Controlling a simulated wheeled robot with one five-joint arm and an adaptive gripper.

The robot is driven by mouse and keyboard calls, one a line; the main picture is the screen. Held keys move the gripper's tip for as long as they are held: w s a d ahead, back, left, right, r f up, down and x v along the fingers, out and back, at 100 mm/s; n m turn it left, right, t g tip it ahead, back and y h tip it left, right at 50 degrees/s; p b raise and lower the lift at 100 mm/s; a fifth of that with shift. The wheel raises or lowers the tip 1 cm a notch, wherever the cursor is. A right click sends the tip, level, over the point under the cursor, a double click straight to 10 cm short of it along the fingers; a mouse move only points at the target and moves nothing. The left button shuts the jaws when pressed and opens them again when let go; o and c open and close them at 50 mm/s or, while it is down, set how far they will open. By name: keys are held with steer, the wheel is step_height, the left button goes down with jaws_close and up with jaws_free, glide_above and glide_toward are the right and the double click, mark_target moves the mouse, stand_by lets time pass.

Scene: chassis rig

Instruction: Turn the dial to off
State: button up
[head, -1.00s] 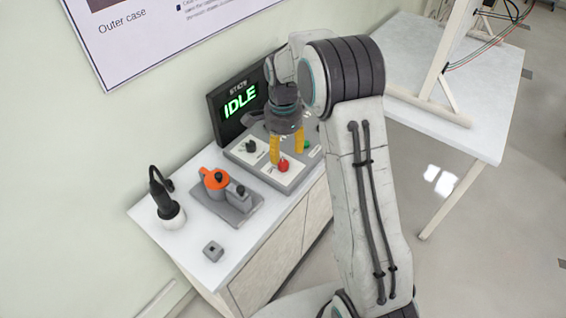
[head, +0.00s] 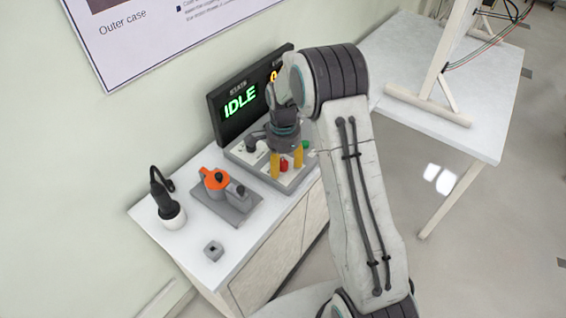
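A grey control panel (head: 262,171) lies on the white bench below a dark display. It carries a black knob (head: 249,145) at its left, a red knob or button (head: 284,165) near its front and a green button (head: 306,145) at its right. I cannot read the panel's markings, nor tell which control is the dial or where it points. My gripper (head: 287,171) points down over the panel with its two yellow fingers apart. One finger is on each side of the red control, which shows between them. I cannot tell whether they touch it.
The display (head: 240,104) reads IDLE in green, with a partly hidden orange character to the right. An orange-and-grey fixture (head: 215,180), a black-and-white tool (head: 168,208) and a small grey block (head: 213,251) stand to the left. A wall is behind.

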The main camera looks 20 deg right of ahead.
jaws_close()
stand_by(0.3)
steer(key=shift+n, duration=0.3)
steer(key=n+b, duration=0.1)
steer(key=n, duration=0.2)
steer(key=shift+f+b, duration=0.15)
steer(key=shift+b, duration=0.2)
steer(key=n+b, duration=0.1)
steer(key=n, duration=0.4)
steer(key=shift+s, duration=0.1)
steer(key=n+b, duration=0.1)
steer(key=n, duration=0.8)
steer(key=shift+b, duration=0.4)
steer(key=shift+n, duration=0.3)
